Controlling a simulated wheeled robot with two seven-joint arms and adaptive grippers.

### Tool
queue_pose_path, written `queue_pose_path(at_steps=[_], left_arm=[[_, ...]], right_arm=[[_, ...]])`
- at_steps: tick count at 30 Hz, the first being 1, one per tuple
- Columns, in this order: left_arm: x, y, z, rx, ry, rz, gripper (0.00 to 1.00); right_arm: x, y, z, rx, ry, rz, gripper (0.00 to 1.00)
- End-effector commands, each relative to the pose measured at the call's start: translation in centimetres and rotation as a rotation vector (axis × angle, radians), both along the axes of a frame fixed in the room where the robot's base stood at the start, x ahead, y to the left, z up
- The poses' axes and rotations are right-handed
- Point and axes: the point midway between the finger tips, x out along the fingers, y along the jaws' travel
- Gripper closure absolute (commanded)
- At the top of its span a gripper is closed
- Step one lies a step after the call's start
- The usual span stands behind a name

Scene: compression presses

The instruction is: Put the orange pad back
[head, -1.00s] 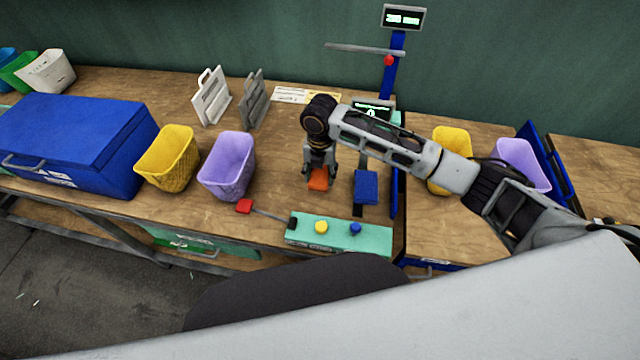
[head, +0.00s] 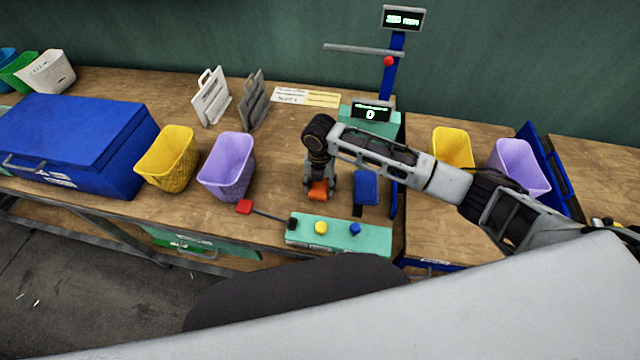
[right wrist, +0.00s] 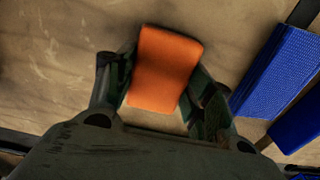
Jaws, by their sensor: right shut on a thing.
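The orange pad (head: 318,190) is low over the wooden table in the head view, left of a blue pad (head: 366,187). It also shows large in the right wrist view (right wrist: 165,68), between the fingers. My right gripper (head: 320,193) points down and is shut on the orange pad. I cannot tell whether the pad touches the table. The blue pad also shows at the right of the right wrist view (right wrist: 280,75). My left gripper is not in view.
A green control box (head: 338,233) with yellow and blue buttons and a red-tipped lever (head: 244,206) lies in front. Purple (head: 227,165) and yellow (head: 168,158) baskets stand left. A display (head: 370,114) and a blue post with a bar stand behind. Bare table lies between basket and gripper.

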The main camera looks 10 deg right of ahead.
Motion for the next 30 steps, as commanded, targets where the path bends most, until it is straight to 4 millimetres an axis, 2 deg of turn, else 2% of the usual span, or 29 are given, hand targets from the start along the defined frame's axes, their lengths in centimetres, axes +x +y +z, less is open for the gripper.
queue_pose_path(at_steps=[14, 15, 19, 30], left_arm=[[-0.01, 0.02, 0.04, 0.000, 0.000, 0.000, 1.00], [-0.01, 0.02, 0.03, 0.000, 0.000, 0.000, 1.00], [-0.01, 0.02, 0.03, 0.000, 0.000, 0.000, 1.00], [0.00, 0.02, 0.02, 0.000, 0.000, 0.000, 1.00]], right_arm=[[0.02, -0.04, -0.47, -0.001, 0.000, 0.000, 0.70], [0.02, -0.03, -0.46, 0.000, -0.001, 0.000, 0.44], [0.02, -0.03, -0.45, 0.000, 0.000, 0.000, 0.27], [0.03, -0.03, -0.37, 0.000, -0.001, 0.000, 0.26]])
